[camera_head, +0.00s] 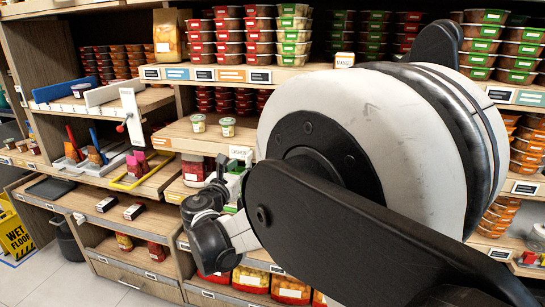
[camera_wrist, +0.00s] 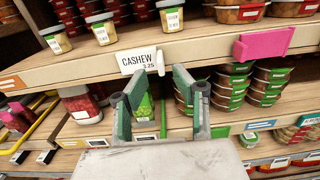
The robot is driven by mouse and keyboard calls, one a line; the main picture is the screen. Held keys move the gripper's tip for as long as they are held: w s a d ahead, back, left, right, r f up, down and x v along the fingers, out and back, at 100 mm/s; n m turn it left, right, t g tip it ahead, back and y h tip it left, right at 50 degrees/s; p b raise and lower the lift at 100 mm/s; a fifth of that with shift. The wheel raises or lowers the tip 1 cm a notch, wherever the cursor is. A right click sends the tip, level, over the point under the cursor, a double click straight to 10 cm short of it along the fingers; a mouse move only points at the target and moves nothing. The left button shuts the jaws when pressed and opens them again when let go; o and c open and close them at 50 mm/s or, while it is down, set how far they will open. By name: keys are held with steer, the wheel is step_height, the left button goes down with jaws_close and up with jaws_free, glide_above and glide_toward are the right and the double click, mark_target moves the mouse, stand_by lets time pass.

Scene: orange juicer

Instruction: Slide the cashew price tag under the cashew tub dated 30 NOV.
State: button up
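The white cashew price tag (camera_wrist: 139,60), marked CASHEW 3.25, is at the front edge of a wooden shelf in the wrist view. It also shows in the head view (camera_head: 238,152). A short white piece (camera_wrist: 160,62) is at its right end. My gripper (camera_wrist: 160,75) is open, its fingers apart just in front of and below the tag, with the white piece between the fingertips in the picture. Contact cannot be told. Small labelled tubs stand on the shelf above: left (camera_wrist: 55,40), middle (camera_wrist: 102,29) and right (camera_wrist: 171,20). Their dates are too small to read.
A pink bracket (camera_wrist: 263,43) is on the shelf edge to the right. Stacked green-lidded tubs (camera_wrist: 228,88) and a red-filled jar (camera_wrist: 80,104) stand on the shelf below. The upper shelf (camera_head: 180,133) has bare wood around the small tubs. My arm hides much of the head view's right side.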

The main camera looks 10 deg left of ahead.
steer(key=shift+w+d, duration=0.15)
steer(key=shift+w, duration=2.9)
jaws_close()
